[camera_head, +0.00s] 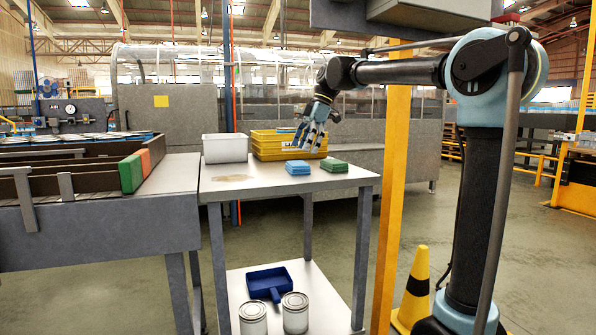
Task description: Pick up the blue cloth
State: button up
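The blue cloth (298,167) lies folded on the grey metal table (230,190), left of a green folded cloth (334,165). My gripper (308,148) hangs from the arm above the blue cloth, in front of the yellow crates. Its fingers point down and look spread apart, with nothing visible between them. It appears apart from the cloth, though the exact gap is hard to judge.
A white bin (225,148) and stacked yellow crates (265,145) stand at the table's back. A roller conveyor (100,215) adjoins on the left. A yellow post (393,170) and cone (414,290) stand at right. A blue dustpan (270,282) and two cans (295,313) sit on the lower shelf.

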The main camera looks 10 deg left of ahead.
aim_at(299, 163)
jog(key=x, duration=0.4)
jog(key=shift+w+f, duration=0.1)
jog(key=shift+f, duration=0.35)
jog(key=shift+c, duration=0.2)
jog(key=c, duration=0.9)
